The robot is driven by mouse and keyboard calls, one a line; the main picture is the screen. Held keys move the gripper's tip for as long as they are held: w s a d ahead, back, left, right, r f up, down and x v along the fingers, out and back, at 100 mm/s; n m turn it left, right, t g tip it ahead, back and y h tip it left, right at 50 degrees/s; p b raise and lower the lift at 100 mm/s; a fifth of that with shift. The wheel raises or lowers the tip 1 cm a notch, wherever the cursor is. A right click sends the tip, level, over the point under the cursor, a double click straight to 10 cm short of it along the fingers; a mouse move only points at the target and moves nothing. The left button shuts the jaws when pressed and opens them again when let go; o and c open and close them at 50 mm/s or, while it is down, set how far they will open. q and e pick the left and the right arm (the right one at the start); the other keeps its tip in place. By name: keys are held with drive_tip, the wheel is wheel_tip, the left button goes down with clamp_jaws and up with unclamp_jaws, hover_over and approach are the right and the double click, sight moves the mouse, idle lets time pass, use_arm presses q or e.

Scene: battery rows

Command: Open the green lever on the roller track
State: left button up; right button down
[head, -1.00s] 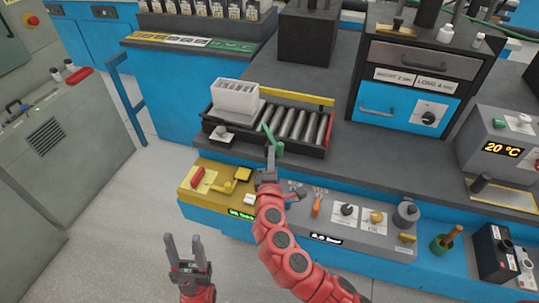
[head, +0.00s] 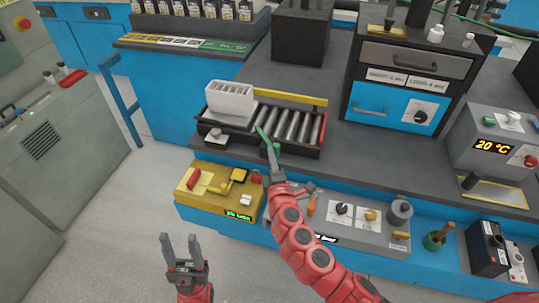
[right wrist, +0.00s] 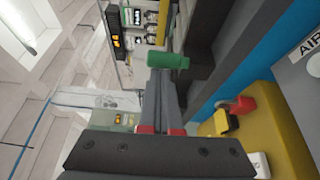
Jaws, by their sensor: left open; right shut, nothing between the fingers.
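The green lever (head: 265,137) stands at the front edge of the roller track (head: 316,153), slanting up to the left, with its lower part near the front rail. A green end also shows in the right wrist view (right wrist: 168,61), just beyond the fingertips. My right gripper (head: 270,150) is shut and empty. Its fingertips are close to the lever's lower part; whether they touch it I cannot tell. The dark fingers also show in the right wrist view (right wrist: 165,85). My left gripper (head: 181,240) is open and empty, low over the floor in front of the bench.
A white slotted block (head: 230,102) stands on the track's left end. Below are a yellow panel (head: 205,190) with a red switch and a grey panel (head: 366,228) with knobs. A blue-drawer cabinet (head: 385,108) stands at the right. Floor is free at the left.

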drive_tip(key=y, duration=0.1)
drive_tip(key=d+n+y+p, duration=0.1)
drive_tip(key=d+n+y, duration=0.1)
drive_tip(key=y, duration=0.1)
drive_tip(key=shift+w+d+g, duration=0.15)
drive_tip(key=shift+w+g, duration=0.15)
drive_tip(key=shift+g, duration=0.1)
drive_tip(key=shift+w+d+n, duration=0.15)
drive_tip(key=shift+w+d, duration=0.15)
drive_tip(key=shift+d, duration=0.2)
drive_tip(key=shift+w+d+n, duration=0.15)
drive_tip(key=shift+w+d, duration=0.1)
drive_tip(key=shift+d, duration=0.2)
